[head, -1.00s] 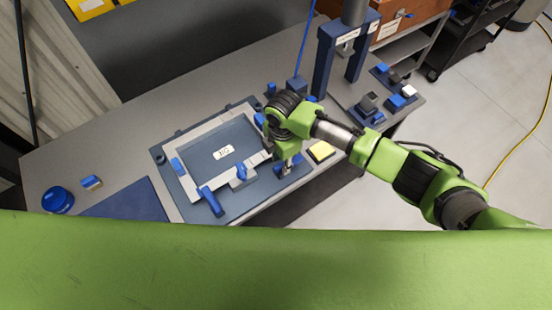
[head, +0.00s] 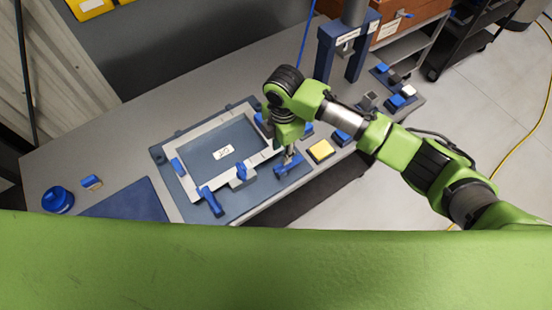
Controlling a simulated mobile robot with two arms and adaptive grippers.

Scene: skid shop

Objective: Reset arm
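My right arm comes in from the right, with its wrist raised over the right side of the workbench. My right gripper (head: 290,160) points down at the right edge of the jig, just above or at a small blue block (head: 294,167). The fingers are small and partly hidden, so I cannot tell whether they are open or hold anything. The jig (head: 165,158) is a blue-grey plate with a light metal frame (head: 190,188) and blue clamps, one with a blue handle (head: 211,201). My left gripper is not in view.
A yellow-topped block (head: 321,150) sits right of the gripper. A blue press (head: 327,55) stands behind. Small blue, grey and white blocks (head: 397,101) lie at the right. A blue mat (head: 127,202) and round blue container (head: 58,200) are at the left. Bare bench (head: 95,135) lies left of the jig.

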